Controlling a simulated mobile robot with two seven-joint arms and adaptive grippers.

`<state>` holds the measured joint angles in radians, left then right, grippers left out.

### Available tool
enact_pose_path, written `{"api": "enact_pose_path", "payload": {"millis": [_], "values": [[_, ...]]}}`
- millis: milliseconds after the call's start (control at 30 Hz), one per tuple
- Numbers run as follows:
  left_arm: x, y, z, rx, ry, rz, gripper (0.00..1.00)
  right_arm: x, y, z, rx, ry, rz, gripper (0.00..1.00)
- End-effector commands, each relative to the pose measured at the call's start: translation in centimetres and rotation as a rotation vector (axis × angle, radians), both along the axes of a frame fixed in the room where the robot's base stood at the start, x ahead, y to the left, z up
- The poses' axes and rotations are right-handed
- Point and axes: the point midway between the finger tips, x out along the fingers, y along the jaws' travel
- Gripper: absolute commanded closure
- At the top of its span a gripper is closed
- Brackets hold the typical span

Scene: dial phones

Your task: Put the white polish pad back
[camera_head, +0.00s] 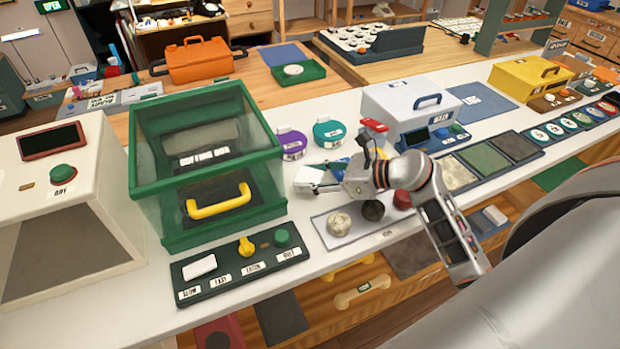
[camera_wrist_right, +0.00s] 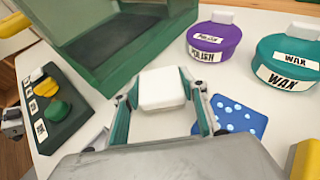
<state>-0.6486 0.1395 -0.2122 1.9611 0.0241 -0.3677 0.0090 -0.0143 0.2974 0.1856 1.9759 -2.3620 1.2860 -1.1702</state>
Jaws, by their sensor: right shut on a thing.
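My right gripper (camera_head: 314,181) is shut on a small white block-like pad (camera_wrist_right: 163,89), held between its two fingertips above the white counter. In the right wrist view the fingers (camera_wrist_right: 162,112) grip it from both sides. The purple round container marked POLISH (camera_head: 291,144) stands behind the gripper and shows in the wrist view (camera_wrist_right: 214,42). The teal round container marked WAX (camera_head: 328,132) is to its right, also in the wrist view (camera_wrist_right: 290,60). Both have white blocks on top. My left gripper is not in view.
A green glass-sided box (camera_head: 205,240) stands left of the gripper, with a dark control panel (camera_head: 222,281) before it. A pale tray (camera_head: 330,241) with cream, black and red round pieces lies in front. A blue dotted card (camera_wrist_right: 238,115) lies close to the fingers.

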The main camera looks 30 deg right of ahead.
Motion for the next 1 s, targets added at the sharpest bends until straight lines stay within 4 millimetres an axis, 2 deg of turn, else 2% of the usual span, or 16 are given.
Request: {"api": "enact_pose_path", "payload": {"millis": [467, 500, 900, 1000], "values": [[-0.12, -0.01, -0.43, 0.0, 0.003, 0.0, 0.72, -0.01, 0.01, -0.83, -0.001, -0.001, 0.002, 0.79], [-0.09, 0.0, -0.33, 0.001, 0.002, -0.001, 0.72, -0.01, 0.03, -0.71, 0.0, -0.001, 0.001, 0.51], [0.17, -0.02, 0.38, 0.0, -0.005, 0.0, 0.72, 0.04, 0.04, -0.1, 0.001, -0.003, 0.0, 0.51], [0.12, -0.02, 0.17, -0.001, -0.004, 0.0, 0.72, -0.79, -0.77, 0.01, -0.004, -0.001, 0.0, 0.51]]}}
